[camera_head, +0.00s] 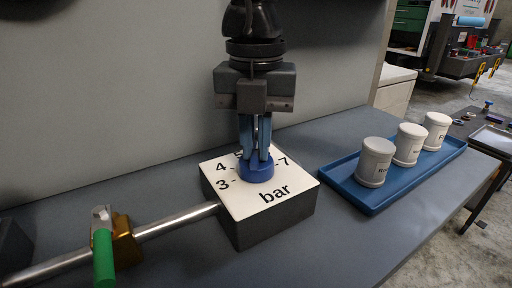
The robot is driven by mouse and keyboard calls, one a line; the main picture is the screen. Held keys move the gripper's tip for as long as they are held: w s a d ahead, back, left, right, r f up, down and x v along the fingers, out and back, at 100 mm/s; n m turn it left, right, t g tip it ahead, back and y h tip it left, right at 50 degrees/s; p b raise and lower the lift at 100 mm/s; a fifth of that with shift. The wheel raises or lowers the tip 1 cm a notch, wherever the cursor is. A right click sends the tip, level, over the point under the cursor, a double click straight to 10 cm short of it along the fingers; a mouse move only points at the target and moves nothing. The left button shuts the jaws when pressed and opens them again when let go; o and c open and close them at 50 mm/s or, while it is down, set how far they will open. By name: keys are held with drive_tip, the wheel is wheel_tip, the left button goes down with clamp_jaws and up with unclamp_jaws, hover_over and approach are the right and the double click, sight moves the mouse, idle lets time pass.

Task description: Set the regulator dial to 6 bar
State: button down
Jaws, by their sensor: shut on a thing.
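The regulator is a dark box with a white top face (239,207) marked "bar" and with numbers around its dial. A blue dial knob (257,172) stands at the middle of that face. My gripper (256,155) points straight down from above and is shut on the blue knob. The numbers 3, 4 and 7 show beside the knob. The marks behind the fingers are mostly hidden, and I cannot tell where the knob's pointer stands.
A metal pipe (170,224) runs left from the box to a brass valve (126,241) with a green handle (104,258). A blue tray (343,184) with three labelled white-grey canisters stands to the right. A grey wall rises behind. The bench front is clear.

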sight(256, 151)
drive_tip(key=shift+m+b, duration=0.3)
drive_tip(key=shift+m, duration=0.3)
drive_tip(key=c, duration=1.2)
unclamp_jaws()
drive_tip(key=shift+o, duration=0.2)
drive_tip(key=shift+r, duration=0.1)
wheel_tip(256, 151, up, 8)
drive_tip(key=shift+f+p, duration=0.2)
drive_tip(key=shift+p, duration=0.15)
